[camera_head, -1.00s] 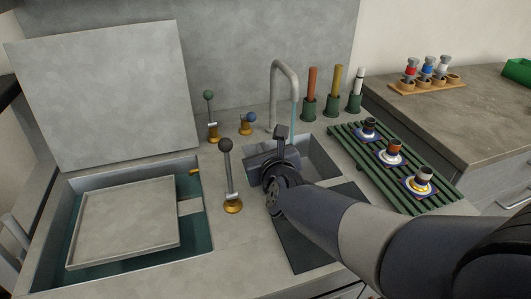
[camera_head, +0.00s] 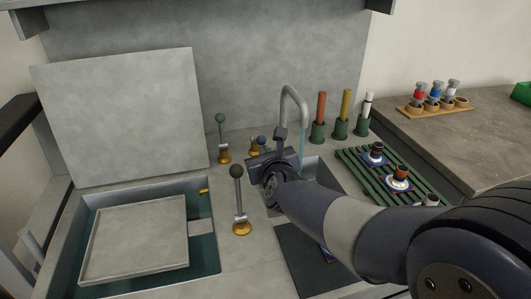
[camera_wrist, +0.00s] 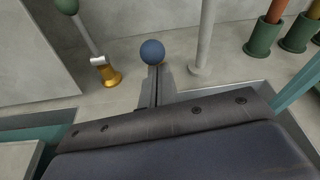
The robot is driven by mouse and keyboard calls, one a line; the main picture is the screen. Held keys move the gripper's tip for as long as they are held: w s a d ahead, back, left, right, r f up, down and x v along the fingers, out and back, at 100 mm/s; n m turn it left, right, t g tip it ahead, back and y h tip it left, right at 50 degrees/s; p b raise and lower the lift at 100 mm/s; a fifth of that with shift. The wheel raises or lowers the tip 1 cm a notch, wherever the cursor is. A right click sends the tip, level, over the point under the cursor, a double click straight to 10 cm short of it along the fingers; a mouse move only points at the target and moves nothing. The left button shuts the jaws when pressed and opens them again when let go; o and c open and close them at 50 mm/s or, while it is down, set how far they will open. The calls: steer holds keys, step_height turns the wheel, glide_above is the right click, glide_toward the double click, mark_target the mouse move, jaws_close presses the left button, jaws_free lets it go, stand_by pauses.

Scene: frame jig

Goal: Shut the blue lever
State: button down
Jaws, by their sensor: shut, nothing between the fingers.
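The blue lever's ball (camera_head: 262,140) shows low over its gold base (camera_head: 253,152), behind the sink's left side; its stem is mostly hidden. In the wrist view the blue ball (camera_wrist: 152,52) is just beyond my fingertips, and the lever's base is hidden there. My gripper (camera_wrist: 158,72) is shut and empty, with its tips at or very near the ball; I cannot tell whether they touch. In the head view my gripper's body (camera_head: 270,172) is just in front of the lever, and the fingertips are hard to make out.
A green-knobbed lever (camera_head: 221,118) stands left of the blue one, and a dark-knobbed lever (camera_head: 237,172) stands in front. The faucet (camera_head: 303,105) rises close on the right, with a thin teal stream. A raised grey lid (camera_head: 120,115) is at the left.

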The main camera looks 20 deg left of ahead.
steer(key=shift+r+p, duration=0.2)
steer(key=shift+p, duration=0.3)
steer(key=shift+w+r+p, duration=0.1)
steer(key=shift+p, duration=0.55)
steer(key=shift+g+p, duration=0.3)
steer(key=shift+p, duration=0.05)
